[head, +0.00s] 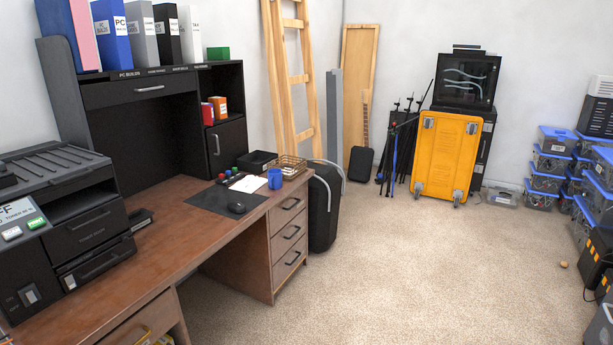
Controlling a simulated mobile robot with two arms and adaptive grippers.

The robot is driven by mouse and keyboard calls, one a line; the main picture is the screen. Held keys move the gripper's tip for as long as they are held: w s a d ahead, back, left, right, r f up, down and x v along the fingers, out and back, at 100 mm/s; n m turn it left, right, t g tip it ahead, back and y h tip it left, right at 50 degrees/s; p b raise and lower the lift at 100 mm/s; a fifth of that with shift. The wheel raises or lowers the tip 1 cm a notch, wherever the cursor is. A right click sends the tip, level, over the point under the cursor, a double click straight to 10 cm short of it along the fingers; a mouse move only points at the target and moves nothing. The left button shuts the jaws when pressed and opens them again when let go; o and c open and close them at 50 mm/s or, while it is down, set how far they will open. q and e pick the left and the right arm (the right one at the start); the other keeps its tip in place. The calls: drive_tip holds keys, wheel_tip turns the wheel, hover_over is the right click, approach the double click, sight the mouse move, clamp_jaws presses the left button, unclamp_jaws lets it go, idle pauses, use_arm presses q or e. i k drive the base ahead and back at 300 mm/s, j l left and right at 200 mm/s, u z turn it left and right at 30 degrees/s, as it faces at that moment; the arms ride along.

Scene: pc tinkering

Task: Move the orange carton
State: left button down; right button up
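A small orange carton (220,107) stands in the open shelf compartment on the right side of the black desk hutch (150,92). A black cabinet door (228,146) with a handle is below the compartment. Neither of my grippers shows in the head view.
The brown desk (165,238) holds a black printer (75,220), a dark mat (212,201) with a mouse, and a blue mug (275,179). An orange wheeled platform (447,150) leans at the back. Carpet (420,270) right of the desk is mostly clear.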

sight(220, 102)
drive_tip(key=i, duration=1.85)
